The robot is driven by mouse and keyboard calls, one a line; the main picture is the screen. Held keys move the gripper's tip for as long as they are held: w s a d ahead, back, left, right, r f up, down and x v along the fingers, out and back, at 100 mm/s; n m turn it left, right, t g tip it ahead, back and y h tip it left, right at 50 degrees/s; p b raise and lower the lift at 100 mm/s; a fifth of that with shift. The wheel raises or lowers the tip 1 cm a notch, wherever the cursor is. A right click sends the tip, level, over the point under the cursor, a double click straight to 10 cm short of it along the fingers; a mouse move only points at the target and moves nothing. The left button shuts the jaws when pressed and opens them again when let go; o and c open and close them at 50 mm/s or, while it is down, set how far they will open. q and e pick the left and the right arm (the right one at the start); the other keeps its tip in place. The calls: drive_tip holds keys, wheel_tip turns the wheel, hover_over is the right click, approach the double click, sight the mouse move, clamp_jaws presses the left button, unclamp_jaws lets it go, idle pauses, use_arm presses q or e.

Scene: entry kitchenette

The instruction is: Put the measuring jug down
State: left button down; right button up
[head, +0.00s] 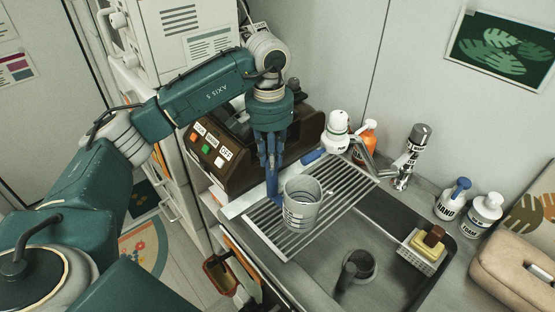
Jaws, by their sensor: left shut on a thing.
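The measuring jug (301,208) is a clear grey cup with dark markings, upright over the slatted draining rack (345,190) beside the sink. Its blue handle (273,188) is on its left side. My left gripper (271,165) comes down from above, shut on the handle. I cannot tell whether the jug's base touches the slats. My right gripper is not in view.
A dark brown machine (225,165) with buttons stands close left of the gripper. The tap (375,160), a white-capped bottle (336,130) and an orange bottle (366,138) stand behind the rack. The sink (390,260) holds a dark cup (356,268). Slats right of the jug are clear.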

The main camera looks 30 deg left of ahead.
use_arm(q)
drive_tip(key=f, duration=0.1)
drive_tip(key=w+f+p, duration=0.1)
drive_tip(key=f+p, duration=0.1)
drive_tip(key=shift+w+d+f, duration=0.25)
drive_tip(key=shift+w, duration=0.15)
drive_tip(key=shift+f, duration=0.2)
drive_tip(key=c, duration=1.5)
unclamp_jaws()
drive_tip(key=shift+r, duration=0.1)
